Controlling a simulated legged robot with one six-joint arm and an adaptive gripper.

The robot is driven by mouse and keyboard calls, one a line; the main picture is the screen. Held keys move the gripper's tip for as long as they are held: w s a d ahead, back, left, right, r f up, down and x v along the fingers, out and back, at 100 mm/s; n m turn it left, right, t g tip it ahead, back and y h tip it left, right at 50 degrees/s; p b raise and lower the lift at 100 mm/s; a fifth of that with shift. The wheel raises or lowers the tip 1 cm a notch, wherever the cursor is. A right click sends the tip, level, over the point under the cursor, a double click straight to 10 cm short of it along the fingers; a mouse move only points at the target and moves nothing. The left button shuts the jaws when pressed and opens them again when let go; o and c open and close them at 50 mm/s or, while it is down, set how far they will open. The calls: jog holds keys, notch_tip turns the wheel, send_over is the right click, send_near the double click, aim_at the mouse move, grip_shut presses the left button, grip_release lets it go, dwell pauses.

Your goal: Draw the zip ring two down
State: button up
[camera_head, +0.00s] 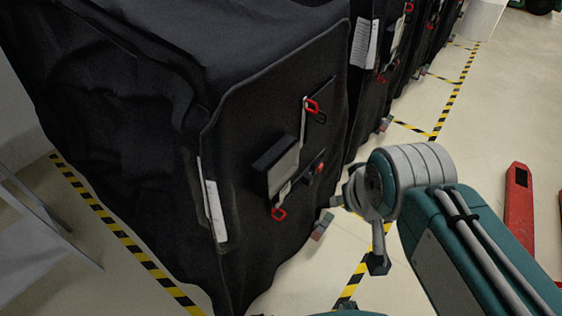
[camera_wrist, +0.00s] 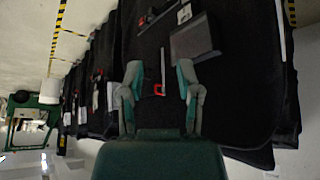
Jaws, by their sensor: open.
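The near cart wears a black cover (camera_head: 262,100) with a zipped front. A red zip ring (camera_head: 312,106) hangs near the top of its short zip line. A second red ring (camera_head: 278,213) is lower down, below a grey-black pocket (camera_head: 283,166). My gripper (camera_head: 356,226) is in front of the cover, to the right of the rings and apart from it. In the wrist view, which looks upside down, my gripper (camera_wrist: 158,72) has its fingers spread. A red ring (camera_wrist: 158,88) appears between them, seemingly the upper one. Depth to it is unclear.
More covered carts (camera_head: 402,45) stand in a row behind. A white label (camera_head: 214,210) is on the near cover's edge. A red pallet-truck fork (camera_head: 518,212) lies on the right. Yellow-black tape (camera_head: 454,95) marks the floor, clear between.

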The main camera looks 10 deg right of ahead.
jog(key=w+d+f+t+h, duration=0.1)
jog(key=w+d+t, duration=0.2)
jog(key=w, duration=0.5)
jog(key=w+d+f+t+h, duration=0.1)
jog(key=w+d+f+t, duration=0.1)
jog(key=w, duration=0.6)
jog(key=n+t+y, duration=0.2)
jog(key=t+y, duration=0.3)
jog(key=t, duration=0.2)
send_near(317, 108)
jog(key=w, duration=0.3)
jog(key=w+a, duration=0.1)
jog(key=w, duration=0.6)
jog(key=shift+w+a+f, duration=0.25)
jog(key=shift+a+f, duration=0.05)
grip_shut()
